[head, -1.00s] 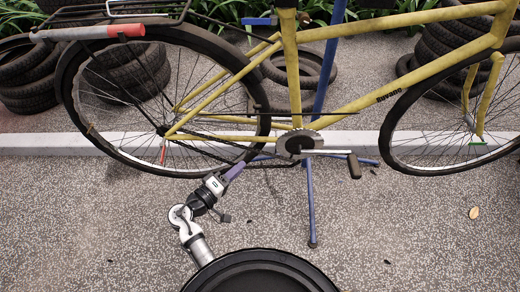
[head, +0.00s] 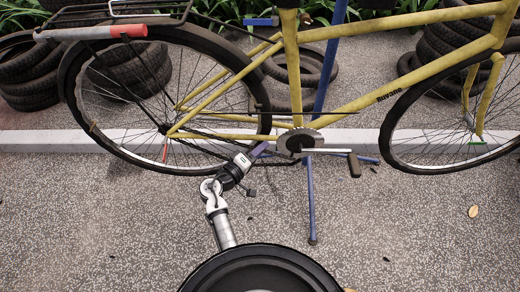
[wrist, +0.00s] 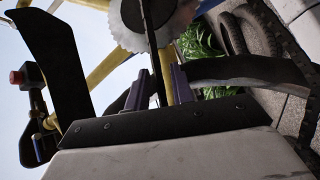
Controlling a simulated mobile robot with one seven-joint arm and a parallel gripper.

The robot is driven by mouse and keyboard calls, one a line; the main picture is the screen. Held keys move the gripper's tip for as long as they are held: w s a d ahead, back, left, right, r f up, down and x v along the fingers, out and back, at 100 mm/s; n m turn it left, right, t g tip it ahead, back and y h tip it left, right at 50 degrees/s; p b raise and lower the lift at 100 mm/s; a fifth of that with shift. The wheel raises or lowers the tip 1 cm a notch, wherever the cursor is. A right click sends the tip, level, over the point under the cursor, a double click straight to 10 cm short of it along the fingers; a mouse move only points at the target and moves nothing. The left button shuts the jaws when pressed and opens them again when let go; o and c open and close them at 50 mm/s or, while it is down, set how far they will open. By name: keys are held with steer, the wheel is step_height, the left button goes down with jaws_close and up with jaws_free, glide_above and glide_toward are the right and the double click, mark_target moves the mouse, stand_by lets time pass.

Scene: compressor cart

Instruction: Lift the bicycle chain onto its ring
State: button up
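The toothed chain ring (head: 300,141) sits at the bottom bracket of the yellow bicycle (head: 345,108) in the head view. In the wrist view the pale ring (wrist: 128,32) is at the top, just beyond the fingers. The dark chain (head: 287,164) runs low between the rear hub and the ring area; exactly where it meets the ring is unclear. My gripper (head: 262,149) is just left of and slightly below the ring. In the wrist view my gripper (wrist: 158,80) has its purple fingers apart, with a thin dark strip between them; I cannot tell if they touch it.
A blue stand (head: 311,205) stands below the frame. The pedal (head: 354,165) and crank extend right of the ring. The rear wheel (head: 72,105) is left of my arm. Stacked tyres (head: 30,75) lie behind. The foreground pavement is mostly clear.

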jaws_close()
steer(key=w+r+n, duration=0.1)
steer(key=w+r+n+t, duration=0.1)
steer(key=r, duration=0.1)
steer(key=w+d+r+t, duration=0.1)
steer(key=r, duration=0.1)
steer(key=shift+r+n+y, duration=0.1)
steer(key=shift+n+y, duration=0.2)
steer(key=shift+n, duration=0.1)
steer(key=shift+o, duration=1.3)
jaws_free()
steer(key=b+v, duration=0.1)
steer(key=v, duration=1.3)
steer(key=shift+d, duration=0.15)
